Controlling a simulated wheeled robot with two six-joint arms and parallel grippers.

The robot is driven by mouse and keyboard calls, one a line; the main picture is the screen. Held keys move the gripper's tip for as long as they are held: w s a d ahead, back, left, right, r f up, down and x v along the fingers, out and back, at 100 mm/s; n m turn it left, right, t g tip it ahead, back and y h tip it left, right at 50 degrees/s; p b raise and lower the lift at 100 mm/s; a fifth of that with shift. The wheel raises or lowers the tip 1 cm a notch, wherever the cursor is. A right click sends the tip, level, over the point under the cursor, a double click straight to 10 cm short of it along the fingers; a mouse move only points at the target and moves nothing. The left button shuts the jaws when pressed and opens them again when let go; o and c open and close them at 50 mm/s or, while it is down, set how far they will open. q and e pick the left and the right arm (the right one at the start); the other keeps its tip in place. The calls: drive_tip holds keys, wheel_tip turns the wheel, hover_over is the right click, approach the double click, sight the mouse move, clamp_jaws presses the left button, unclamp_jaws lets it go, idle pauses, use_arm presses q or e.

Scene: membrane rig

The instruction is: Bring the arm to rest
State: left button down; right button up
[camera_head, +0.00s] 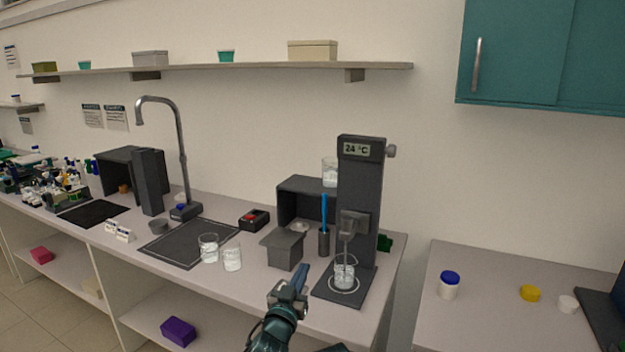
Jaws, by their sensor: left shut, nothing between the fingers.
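My left gripper (297,284) comes up from the bottom of the head view, above the front edge of the bench. It is shut and empty, beside the dark base of the membrane rig and apart from it. The rig (360,205) is a dark upright column showing 24 °C. A glass beaker (344,277) stands on the rig's base under its nozzle. Another glass vessel (329,172) sits high at the column's left side. My right gripper does not show.
A grey open box (284,250) and a blue rod in a dark holder (324,240) stand close behind my gripper. Two glass beakers (232,259) stand by the sink mat (180,247). A white jar with a blue lid (448,286) stands on the right bench (480,325).

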use_arm(q)
drive_tip(key=s+a+f+g+y, duration=0.1)
drive_tip(key=f+g+y, duration=0.15)
drive_tip(key=f, duration=0.25)
drive_tip(key=s+a+f+n+g+y, duration=0.1)
drive_tip(key=s+f+g, duration=0.15)
drive_tip(key=f, duration=0.35)
drive_tip(key=s+a+f+g+y, duration=0.1)
drive_tip(key=f+g+y, duration=0.15)
drive_tip(key=f, duration=0.25)
drive_tip(key=s+f+m+g, duration=0.1)
drive_tip(key=s+f+g, duration=0.3)
drive_tip(key=s, duration=0.5)
drive_tip(key=s+f+m+g, duration=0.1)
drive_tip(key=s+f+g, duration=0.3)
drive_tip(key=s+g, duration=0.3)
drive_tip(key=s, duration=0.3)
drive_tip(key=shift+a+f+y, duration=0.2)
drive_tip(key=shift+f+y, duration=0.1)
drive_tip(key=shift+f, duration=0.1)
